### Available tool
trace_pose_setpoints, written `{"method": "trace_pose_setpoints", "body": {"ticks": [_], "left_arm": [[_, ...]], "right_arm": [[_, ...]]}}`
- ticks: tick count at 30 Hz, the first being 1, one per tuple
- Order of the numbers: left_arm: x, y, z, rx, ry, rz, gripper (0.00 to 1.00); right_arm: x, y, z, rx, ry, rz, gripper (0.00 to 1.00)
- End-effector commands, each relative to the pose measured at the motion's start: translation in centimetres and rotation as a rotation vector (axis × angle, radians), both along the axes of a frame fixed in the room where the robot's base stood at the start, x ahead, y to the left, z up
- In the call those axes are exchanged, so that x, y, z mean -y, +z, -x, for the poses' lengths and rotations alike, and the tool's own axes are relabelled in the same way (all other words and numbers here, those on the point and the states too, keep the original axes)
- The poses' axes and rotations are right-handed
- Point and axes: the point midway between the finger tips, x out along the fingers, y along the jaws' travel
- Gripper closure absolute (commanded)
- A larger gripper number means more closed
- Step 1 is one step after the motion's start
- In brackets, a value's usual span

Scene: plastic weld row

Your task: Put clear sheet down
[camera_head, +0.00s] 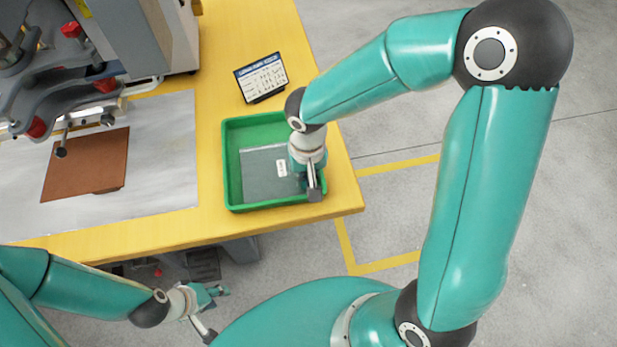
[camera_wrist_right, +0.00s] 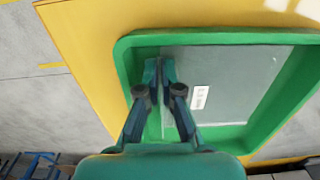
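The clear sheet (camera_head: 262,172), greyish with a small white label, is inside the green tray (camera_head: 233,160). It also shows in the right wrist view (camera_wrist_right: 230,75). My right gripper (camera_head: 312,188) is at the tray's right side. In the right wrist view its two fingers (camera_wrist_right: 160,80) are close together, one on each side of the sheet's near edge, and look shut on it. I cannot tell whether the sheet touches the tray floor. My left gripper (camera_head: 212,308) is low in front of the table, with its fingers apart and empty.
The yellow table (camera_head: 130,240) carries a grey metal plate (camera_head: 165,150) with a brown sheet (camera_head: 85,165) on it. A machine with red knobs (camera_head: 75,60) stands over the plate. A small sign (camera_head: 262,78) stands behind the tray. The tray walls are close around the sheet.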

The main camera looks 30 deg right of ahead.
Motion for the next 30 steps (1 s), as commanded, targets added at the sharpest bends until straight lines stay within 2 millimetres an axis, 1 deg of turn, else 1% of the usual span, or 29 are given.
{"method": "trace_pose_setpoints", "body": {"ticks": [1, 3, 10, 13, 14, 15, 16, 26, 28, 30], "left_arm": [[0.0, -0.1, 0.0, 0.0, 0.0, 0.0, 0.6], [0.0, -0.1, 0.0, 0.0, 0.0, 0.0, 0.6], [0.0, -0.1, 0.0, 0.0, 0.0, 0.0, 0.6], [0.0, -0.5, 0.0, 0.0, 0.0, 0.0, 0.6], [0.0, -0.3, 0.0, 0.0, 0.0, 0.0, 0.6], [0.0, -0.3, 0.0, 0.0, 0.0, 0.0, 0.6], [0.0, -0.3, 0.0, 0.0, 0.0, 0.0, 0.6], [0.0, -0.1, 0.0, 0.0, 0.0, 0.0, 0.6], [0.0, 0.0, 0.0, 0.0, 0.0, 0.0, 0.6], [0.0, 0.1, 0.0, 0.0, 0.0, 0.0, 0.6]], "right_arm": [[0.0, -0.6, 0.0, -0.002, 0.0, 0.0, 1.0], [0.0, -0.8, 0.0, -0.001, -0.001, -0.001, 1.0], [-0.1, -0.8, 0.0, 0.001, 0.0, -0.001, 1.0], [-0.1, -1.1, 0.0, 0.001, 0.001, -0.001, 1.0], [-0.1, -0.9, 0.0, 0.001, 0.001, -0.001, 0.91], [-0.1, -0.9, 0.0, 0.0, 0.001, -0.001, 0.84], [-0.1, -0.9, 0.0, 0.0, 0.001, -0.001, 0.83], [-0.1, -0.7, -0.1, 0.0, 0.002, -0.001, 0.83], [-0.1, -0.4, -0.1, 0.002, 0.002, 0.0, 0.83], [-0.1, 0.4, -0.2, 0.005, 0.002, 0.001, 0.83]]}}
